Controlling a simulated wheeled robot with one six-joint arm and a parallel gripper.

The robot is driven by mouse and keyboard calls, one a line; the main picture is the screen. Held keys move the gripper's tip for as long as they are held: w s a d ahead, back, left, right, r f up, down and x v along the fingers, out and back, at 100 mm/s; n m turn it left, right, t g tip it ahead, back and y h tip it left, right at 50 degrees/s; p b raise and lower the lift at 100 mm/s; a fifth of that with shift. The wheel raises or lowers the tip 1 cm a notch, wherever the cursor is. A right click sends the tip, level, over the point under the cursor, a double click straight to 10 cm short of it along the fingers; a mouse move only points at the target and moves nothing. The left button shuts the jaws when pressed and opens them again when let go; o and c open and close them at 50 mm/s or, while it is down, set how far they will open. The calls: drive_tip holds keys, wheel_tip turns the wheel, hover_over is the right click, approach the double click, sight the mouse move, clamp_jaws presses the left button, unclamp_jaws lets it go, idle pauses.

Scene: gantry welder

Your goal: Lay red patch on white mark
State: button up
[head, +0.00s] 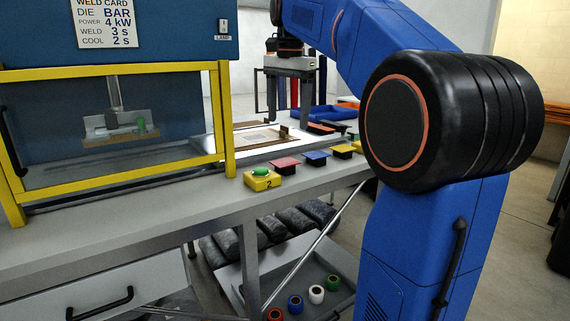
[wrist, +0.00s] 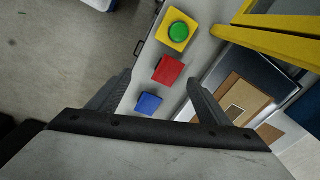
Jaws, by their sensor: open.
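A red patch (head: 285,166) lies on the grey bench between the yellow button box and a blue patch. In the wrist view the red patch (wrist: 168,70) lies near the fingertips, slightly turned. My gripper (head: 288,115) is open and empty, pointing down above the bench; in the wrist view its fingers (wrist: 160,78) stand apart on either side of the patch row. I cannot tell its exact height. A white outlined mark (wrist: 235,113) shows on a brown board (wrist: 245,93) to the right, partly cut off by a finger.
The yellow button box (head: 262,180) with a green button stands left of the patches. A blue patch (head: 316,158) and a yellow patch (head: 342,151) lie to the right. The yellow guard frame (head: 226,120) stands beside the work area. A bin of rings (head: 316,294) sits below.

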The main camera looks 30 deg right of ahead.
drive_tip(key=w+d+r+m+g, duration=0.1)
drive_tip(key=w+d+r+m, duration=0.3)
drive_tip(key=w+d, duration=0.15)
hover_over(294, 160)
drive_tip(key=f, duration=1.1)
drive_tip(key=shift+w+d+f, duration=0.15)
drive_tip(key=shift+d+f, duration=0.15)
drive_tip(key=shift+a+f, duration=0.2)
drive_tip(key=shift+f, duration=2.45)
drive_tip(key=shift+f, duration=0.25)
drive_tip(key=c, duration=1.2)
wheel_tip(294, 160, up, 11)
drive_tip(key=shift+f, duration=0.2)
